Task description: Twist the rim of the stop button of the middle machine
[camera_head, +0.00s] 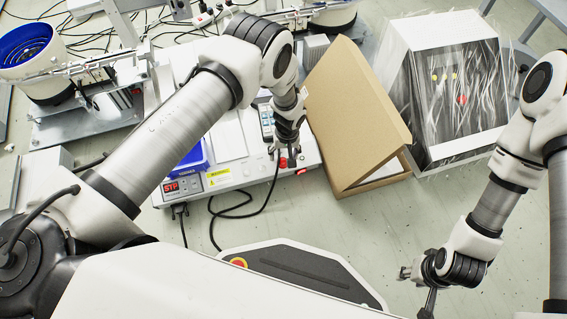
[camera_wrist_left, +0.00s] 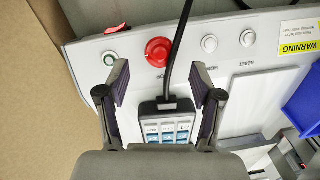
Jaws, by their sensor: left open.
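In the head view the red button (camera_head: 283,162) shows between the fingers of my left gripper (camera_head: 282,153). In the left wrist view my left gripper (camera_wrist_left: 162,82) is open and empty, its fingertips spread on either side and short of the button. My right gripper (camera_head: 416,287) is low at the right, away from the machine, with its fingers apart and nothing between them.
A keypad with a black cable (camera_wrist_left: 168,125) lies between the left fingers in the wrist view. A cardboard box (camera_head: 350,115) stands close right. A blue bin (camera_head: 190,160) is left.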

